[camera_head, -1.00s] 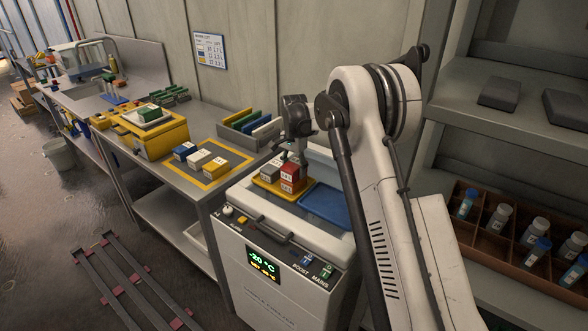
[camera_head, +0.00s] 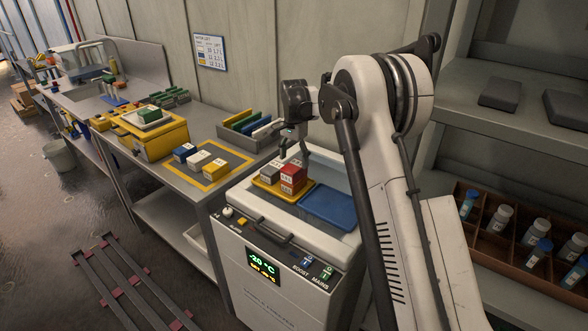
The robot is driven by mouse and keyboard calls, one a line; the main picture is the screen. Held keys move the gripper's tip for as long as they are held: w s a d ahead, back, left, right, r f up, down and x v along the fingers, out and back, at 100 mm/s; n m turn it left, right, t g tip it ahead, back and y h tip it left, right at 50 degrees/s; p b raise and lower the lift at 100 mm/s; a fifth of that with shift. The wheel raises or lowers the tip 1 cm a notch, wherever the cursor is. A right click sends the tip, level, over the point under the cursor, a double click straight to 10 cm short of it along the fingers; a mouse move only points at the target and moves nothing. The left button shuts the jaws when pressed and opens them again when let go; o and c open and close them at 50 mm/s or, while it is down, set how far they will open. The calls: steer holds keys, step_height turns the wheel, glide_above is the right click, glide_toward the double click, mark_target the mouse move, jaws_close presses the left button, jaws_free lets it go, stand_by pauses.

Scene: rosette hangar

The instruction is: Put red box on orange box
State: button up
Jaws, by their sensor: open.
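Two red boxes are stacked one above the other, the upper red box (camera_head: 294,171) on the lower red box (camera_head: 292,186), in a yellow tray (camera_head: 262,185) on the white freezer unit. A grey-white box (camera_head: 269,172) stands beside them on the left. The orange box (camera_head: 214,170) sits on the yellow-framed grey mat (camera_head: 231,157) on the workbench, in a row with a white box (camera_head: 199,160) and a blue box (camera_head: 184,152). My gripper (camera_head: 295,154) is open and empty, just above the red stack and apart from it.
A blue tray (camera_head: 328,205) lies right of the yellow tray. A grey rack with coloured dividers (camera_head: 250,130) stands behind the mat. A yellow case (camera_head: 150,137) stands at its left.

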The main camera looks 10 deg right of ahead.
mark_target(294, 166)
steer(key=s+r+n+t, duration=0.1)
steer(key=s+r, duration=0.5)
steer(key=r, duration=0.3)
steer(key=s+r+n+t, duration=0.1)
steer(key=s+r+n, duration=0.1)
steer(key=s+r, duration=0.55)
steer(key=s+r+n+t, duration=0.2)
steer(key=s+r, duration=0.3)
steer(key=s, duration=0.6)
steer(key=s+f+n+t, duration=0.1)
steer(key=s+f, duration=0.3)
steer(key=s, duration=0.8)
steer(key=s+f+n+t, duration=0.2)
steer(key=s+f+n, duration=0.1)
steer(key=s, duration=0.9)
steer(key=shift+f+n, duration=0.35)
steer(key=shift+n, duration=0.15)
steer(key=shift+f+b, duration=0.1)
steer(key=shift+b, duration=0.2)
